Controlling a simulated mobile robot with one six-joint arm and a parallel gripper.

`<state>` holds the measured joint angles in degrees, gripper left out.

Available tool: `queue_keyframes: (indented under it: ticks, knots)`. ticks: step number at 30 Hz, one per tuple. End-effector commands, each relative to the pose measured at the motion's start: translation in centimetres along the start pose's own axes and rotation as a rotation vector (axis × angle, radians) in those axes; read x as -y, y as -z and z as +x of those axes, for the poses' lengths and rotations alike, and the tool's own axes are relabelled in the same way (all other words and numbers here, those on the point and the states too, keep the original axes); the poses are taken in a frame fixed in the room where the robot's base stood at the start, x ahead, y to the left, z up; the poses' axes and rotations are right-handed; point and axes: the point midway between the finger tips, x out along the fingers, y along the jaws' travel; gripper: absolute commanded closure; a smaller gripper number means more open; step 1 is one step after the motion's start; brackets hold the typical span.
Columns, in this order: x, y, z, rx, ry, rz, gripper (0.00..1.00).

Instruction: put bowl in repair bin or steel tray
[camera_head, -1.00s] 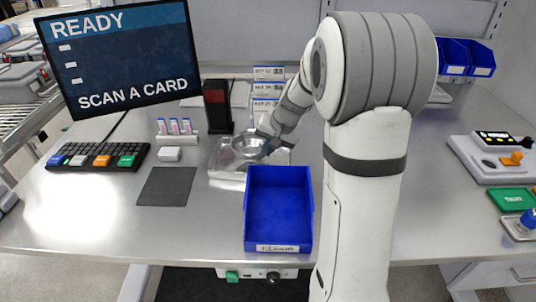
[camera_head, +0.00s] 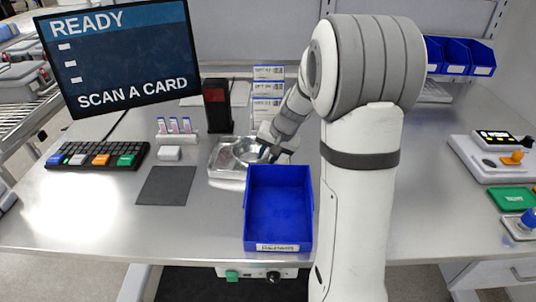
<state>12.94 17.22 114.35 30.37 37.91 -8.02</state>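A metal bowl (camera_head: 246,149) sits on or in the shiny steel tray (camera_head: 226,172) in the middle of the table. My gripper (camera_head: 266,155) is at the right rim of the bowl, pointing down. Its fingers are dark and small here, and part of the hand is hidden by the arm's own wrist. I cannot tell whether the fingers are around the rim or apart from it.
A monitor (camera_head: 118,55) and a keyboard with coloured keys (camera_head: 98,155) stand at the left. A dark mat (camera_head: 166,186) lies left of the bin. A rack with vials (camera_head: 175,132) and a black-red device (camera_head: 217,105) stand behind.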

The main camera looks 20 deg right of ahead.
Motion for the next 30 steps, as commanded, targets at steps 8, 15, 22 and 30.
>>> queue_keyframes:
  ticks: [8, 15, 22, 30]
  knots:
    - [0.1, 0.2, -2.8, -0.005, 0.002, 0.0, 0.72]
    - [0.1, 0.2, -8.1, -0.006, 0.002, 0.001, 0.72]
    - [0.0, 0.1, -11.4, -0.003, 0.001, 0.002, 0.72]
    - [0.8, -4.2, -13.2, 0.01, -0.043, -0.079, 0.72]
